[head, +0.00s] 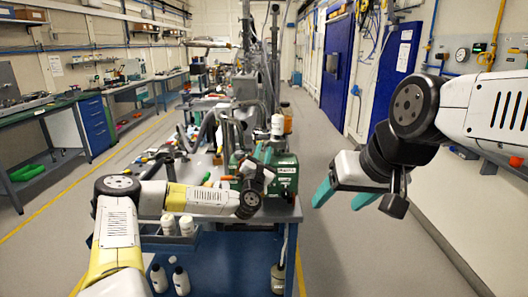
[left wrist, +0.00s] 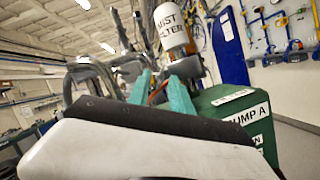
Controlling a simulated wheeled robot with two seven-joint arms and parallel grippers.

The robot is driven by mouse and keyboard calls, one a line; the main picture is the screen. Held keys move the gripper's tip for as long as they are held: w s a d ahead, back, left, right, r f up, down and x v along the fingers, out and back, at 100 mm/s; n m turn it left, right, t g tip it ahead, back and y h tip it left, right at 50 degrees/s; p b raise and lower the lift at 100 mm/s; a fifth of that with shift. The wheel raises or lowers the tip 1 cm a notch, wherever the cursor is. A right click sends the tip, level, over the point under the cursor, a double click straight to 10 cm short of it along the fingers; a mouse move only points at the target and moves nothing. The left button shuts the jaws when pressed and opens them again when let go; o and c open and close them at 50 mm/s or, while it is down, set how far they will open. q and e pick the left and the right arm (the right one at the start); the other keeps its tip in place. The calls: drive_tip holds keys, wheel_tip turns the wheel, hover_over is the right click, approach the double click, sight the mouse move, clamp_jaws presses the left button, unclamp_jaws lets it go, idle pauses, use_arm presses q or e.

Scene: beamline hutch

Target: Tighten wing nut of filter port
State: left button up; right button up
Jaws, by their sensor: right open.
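The white mist filter canister (left wrist: 170,27), lettered "MIST FILTER", stands upright on the pump; it also shows in the head view (head: 277,126). The green pump (left wrist: 233,110) is labelled "PUMP A"; in the head view the pump (head: 285,177) sits on the blue cart. My left gripper (head: 263,154) is at the pump's left, near the canister base. In the left wrist view its teal fingers (left wrist: 160,92) stand apart, with a small orange-red part behind the gap. I cannot make out the wing nut. My right gripper (head: 343,194) is open and empty, over the right aisle.
The blue cart (head: 240,250) carries the pump, with bent metal pipes (left wrist: 95,75) left of the canister. White bottles (head: 186,225) stand in a side tray. An orange-brown jar (head: 287,118) is behind the canister. The floor to the right (head: 360,255) is clear.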

use_arm(q)
drive_tip(key=shift+c, duration=0.3)
clamp_jaws()
idle(1.2)
